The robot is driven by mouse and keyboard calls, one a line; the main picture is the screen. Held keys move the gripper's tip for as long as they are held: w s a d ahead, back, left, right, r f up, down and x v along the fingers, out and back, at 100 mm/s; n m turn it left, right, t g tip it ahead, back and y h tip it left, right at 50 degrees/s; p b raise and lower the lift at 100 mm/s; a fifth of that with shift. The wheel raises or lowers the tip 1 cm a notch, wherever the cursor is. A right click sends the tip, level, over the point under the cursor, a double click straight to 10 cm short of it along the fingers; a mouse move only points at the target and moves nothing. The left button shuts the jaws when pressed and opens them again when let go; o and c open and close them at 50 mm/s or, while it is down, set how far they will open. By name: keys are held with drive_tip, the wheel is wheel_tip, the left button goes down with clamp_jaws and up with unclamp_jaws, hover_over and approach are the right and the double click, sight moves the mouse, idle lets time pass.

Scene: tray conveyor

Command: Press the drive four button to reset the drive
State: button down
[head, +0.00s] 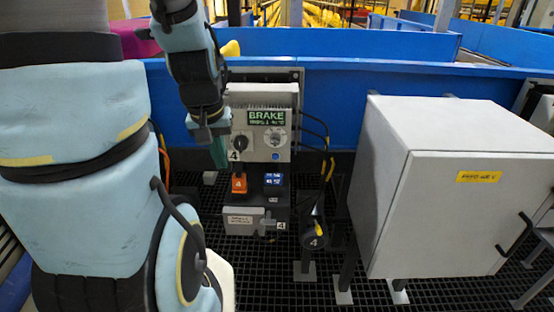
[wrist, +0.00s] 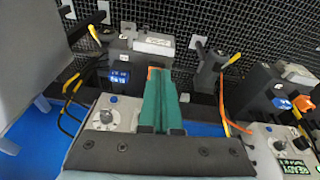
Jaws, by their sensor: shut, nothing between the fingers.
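The drive four unit is a grey control box (head: 262,125) with a green sign reading BRAKE, a black knob marked 4 and a small round blue button (head: 275,157). The box (wrist: 120,115) and blue button (wrist: 113,98) also show in the wrist view. Below the box sit an orange block marked 4 (head: 239,184) and a blue block (head: 273,180). My gripper (head: 219,160) is shut and empty, its green fingers pointing down at the box's left side, above the orange block. In the wrist view the fingers (wrist: 162,80) partly hide the orange block (wrist: 152,71); contact cannot be told.
A large grey cabinet (head: 455,205) with a yellow label stands at the right. A blue conveyor wall (head: 400,85) runs behind. Cables (head: 328,150) hang right of the box. A neighbouring unit with a READY sign (wrist: 298,143) shows in the wrist view. The floor is black grating.

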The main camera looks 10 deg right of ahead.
sight(278, 174)
drive_tip(key=w+d+f+t+y+b, duration=0.1)
drive_tip(key=w+d+f+t+b, duration=0.5)
drive_tip(key=w+d+f, duration=0.55)
drive_tip(key=s+d+f+t+y+b, duration=0.1)
drive_tip(key=s+d+t+y+b, duration=0.1)
drive_tip(key=s+t+y, duration=0.3)
drive_tip(key=s+y+b, duration=0.1)
drive_tip(key=y, duration=0.3)
drive_tip(key=shift+f+n, duration=0.25)
drive_tip(key=shift+n, duration=0.15)
drive_tip(key=shift+d, duration=0.15)
drive_tip(key=w, duration=0.2)
drive_tip(key=w+d, duration=0.1)
drive_tip(key=w, duration=0.4)
drive_tip(key=shift+w+d+b, duration=0.15)
drive_tip(key=shift+b, duration=0.2)
drive_tip(key=shift+w+d, duration=0.1)
drive_tip(key=shift+w, duration=0.6)
drive_tip(key=shift+w, duration=0.1)
